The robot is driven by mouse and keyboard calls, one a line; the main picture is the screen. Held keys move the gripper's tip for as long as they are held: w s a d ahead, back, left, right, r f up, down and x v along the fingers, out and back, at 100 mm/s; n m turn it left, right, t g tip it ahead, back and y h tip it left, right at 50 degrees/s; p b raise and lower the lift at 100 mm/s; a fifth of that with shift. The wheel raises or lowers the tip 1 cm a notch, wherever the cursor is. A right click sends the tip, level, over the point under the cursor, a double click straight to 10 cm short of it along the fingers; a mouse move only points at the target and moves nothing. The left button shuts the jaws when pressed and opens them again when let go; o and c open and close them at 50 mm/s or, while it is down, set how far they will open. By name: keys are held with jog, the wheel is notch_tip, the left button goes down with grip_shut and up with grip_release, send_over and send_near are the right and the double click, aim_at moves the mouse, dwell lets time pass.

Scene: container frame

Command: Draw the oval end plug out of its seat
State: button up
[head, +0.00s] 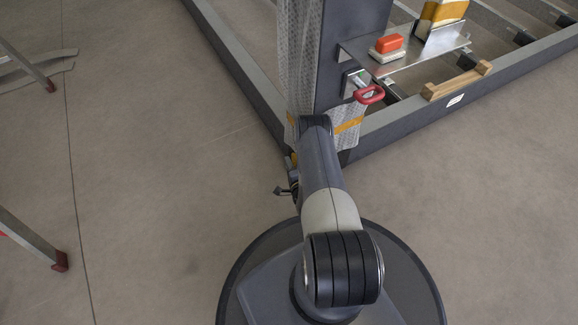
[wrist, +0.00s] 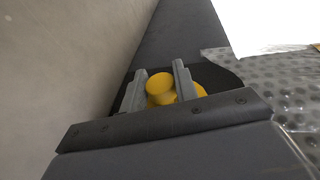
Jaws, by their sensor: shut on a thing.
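The end plug (wrist: 158,87) is yellow with a round knob. In the wrist view it sits between the two grey fingers of my gripper (wrist: 160,75), which is shut on it. More yellow shows lower right of the knob, partly behind the right finger. A dark rounded surface (wrist: 215,76) lies behind the fingers at the end of the grey frame beam. The plug's lower part and its seat are hidden, so I cannot tell how deep it sits. In the head view my arm mostly hides the gripper beside the frame's corner.
Bubble wrap (head: 298,60) covers the corner post (head: 345,50). A metal shelf (head: 440,47) holds an orange-and-white block (head: 388,46) and a yellow-and-white block (head: 440,14). A red ring handle (head: 370,94) juts out below. The floor at left is clear up to metal legs (head: 30,238).

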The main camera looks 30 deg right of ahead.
jog(key=o, duration=0.4)
jog(key=shift+c, duration=0.2)
jog(key=c, duration=0.4)
jog(key=shift+o, duration=0.2)
jog(key=shift+a, duration=0.1)
jog(key=shift+s+a, duration=0.1)
jog(key=shift+a, duration=2.75)
